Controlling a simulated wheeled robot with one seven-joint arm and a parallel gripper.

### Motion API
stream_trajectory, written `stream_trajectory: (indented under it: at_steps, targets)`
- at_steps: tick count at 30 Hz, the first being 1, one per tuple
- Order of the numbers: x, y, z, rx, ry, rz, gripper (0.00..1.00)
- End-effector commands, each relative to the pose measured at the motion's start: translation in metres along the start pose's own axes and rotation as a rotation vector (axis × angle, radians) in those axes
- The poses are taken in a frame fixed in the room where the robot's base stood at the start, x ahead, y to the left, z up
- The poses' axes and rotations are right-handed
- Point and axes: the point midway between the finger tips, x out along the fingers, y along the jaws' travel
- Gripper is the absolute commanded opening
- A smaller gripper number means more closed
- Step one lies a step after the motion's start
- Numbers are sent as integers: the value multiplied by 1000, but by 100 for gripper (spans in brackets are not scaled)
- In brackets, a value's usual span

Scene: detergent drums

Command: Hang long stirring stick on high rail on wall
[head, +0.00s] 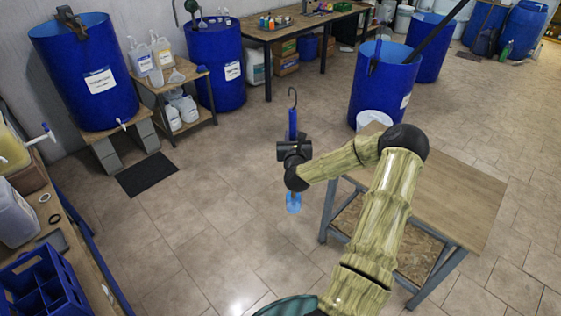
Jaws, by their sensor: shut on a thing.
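My gripper (293,150) is in the middle of the head view, shut on a stirring stick (292,122). The stick is blue and held about upright, with a dark hook at its top and a light blue paddle end below the gripper. My gripper covers its middle part. It hangs over open floor, left of the wooden table. A long dark stick (436,32) leans out of an open blue drum (380,88) at the right. I cannot make out a high rail on the wall (140,15).
A wooden table (455,195) stands right, partly behind my arm. A blue drum (88,75) on blocks, a small shelf with jugs (172,85) and another drum (213,60) line the back left. A bench (300,28) stands behind. The middle floor is clear.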

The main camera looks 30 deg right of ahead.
Motion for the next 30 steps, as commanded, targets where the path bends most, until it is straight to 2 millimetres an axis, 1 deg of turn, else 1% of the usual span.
stream_trajectory:
  at_steps: [1, 8, 9, 11, 17, 23, 24, 26, 27, 29, 30]
  targets:
    - [2, -3, 22, -4, -9, -20, 0]
    - [7, -17, 92, 5, -15, -110, 0]
    - [6, -19, 104, 6, -16, -123, 0]
    - [6, -21, 122, 9, -17, -142, 0]
    - [1, -24, 186, 14, -22, -189, 0]
    - [-10, -20, 255, 21, -28, -217, 0]
    - [-14, -19, 270, 22, -30, -220, 0]
    - [-19, -18, 293, 25, -31, -225, 0]
    - [-24, -18, 311, 28, -34, -229, 0]
    - [-32, -16, 339, 30, -36, -230, 0]
    - [-37, -14, 357, 31, -38, -229, 0]
